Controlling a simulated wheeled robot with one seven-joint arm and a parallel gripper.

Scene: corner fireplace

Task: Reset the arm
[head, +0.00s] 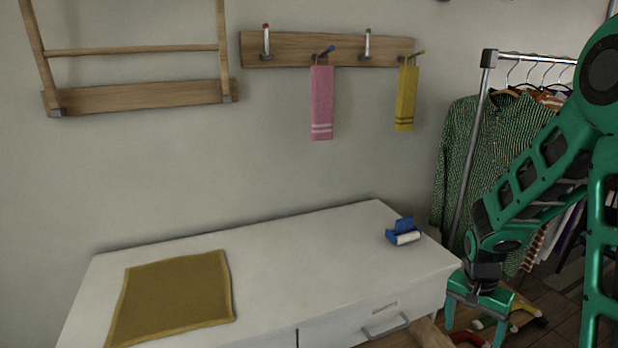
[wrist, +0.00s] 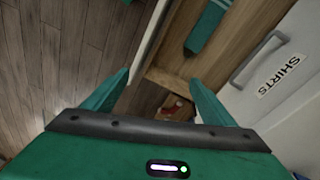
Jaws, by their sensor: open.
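My green arm comes in from the right of the head view and bends down past the right end of the white dresser (head: 290,262). My gripper (head: 476,322) points down there, beside the dresser's front right corner. Its two fingers are spread apart, and the wrist view shows nothing held between the fingertips (wrist: 160,82).
A mustard cloth (head: 175,295) and a blue-and-white item (head: 404,232) lie on the dresser. An open wooden drawer (wrist: 245,25) with a dark green item (wrist: 208,28) is close below my gripper. A clothes rack (head: 468,150) stands behind my arm.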

